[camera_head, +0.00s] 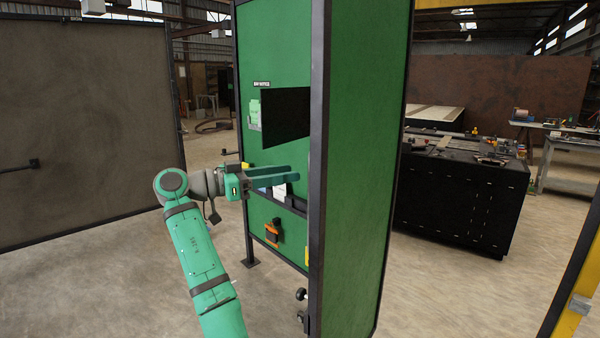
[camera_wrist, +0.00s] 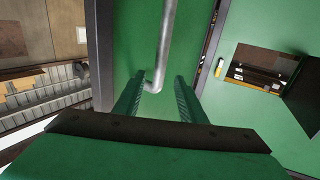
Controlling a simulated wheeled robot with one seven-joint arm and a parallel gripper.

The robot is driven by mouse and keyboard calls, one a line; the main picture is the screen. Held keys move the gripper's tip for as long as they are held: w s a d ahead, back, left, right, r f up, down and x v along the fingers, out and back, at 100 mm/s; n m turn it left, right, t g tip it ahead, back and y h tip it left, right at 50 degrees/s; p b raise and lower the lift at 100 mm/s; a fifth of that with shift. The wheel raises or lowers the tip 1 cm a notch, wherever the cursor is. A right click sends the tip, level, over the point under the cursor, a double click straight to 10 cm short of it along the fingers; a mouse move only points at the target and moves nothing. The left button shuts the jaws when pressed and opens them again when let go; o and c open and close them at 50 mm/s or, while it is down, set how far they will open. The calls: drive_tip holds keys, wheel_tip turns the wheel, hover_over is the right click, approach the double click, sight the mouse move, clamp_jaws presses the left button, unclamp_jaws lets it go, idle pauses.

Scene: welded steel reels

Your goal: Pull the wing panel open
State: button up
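The wing panel (camera_head: 362,170) is a tall green sheet in a dark frame. It stands at an angle to the green main board (camera_head: 278,50) beside it. The panel's other face (camera_wrist: 135,35) fills the middle of the wrist view and carries a grey bent bar handle (camera_wrist: 164,48). The handle is hidden in the head view. My gripper (camera_head: 292,173) reaches between the board and the panel. In the wrist view my gripper (camera_wrist: 155,92) is open, its green fingers apart. The handle's lower bend shows between the fingertips; I cannot tell whether they touch it.
The main board has a dark opening (camera_head: 287,117) and an orange item (camera_head: 272,234) low down. A brown panel (camera_head: 85,130) stands at the left. A black workbench (camera_head: 455,200) stands behind at the right. Concrete floor is clear between them.

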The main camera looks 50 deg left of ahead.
drive_tip(key=v, duration=0.2)
drive_tip(key=shift+s+a, duration=0.15)
drive_tip(key=shift+s, duration=0.1)
drive_tip(key=shift+w, duration=0.1)
idle(0.5)
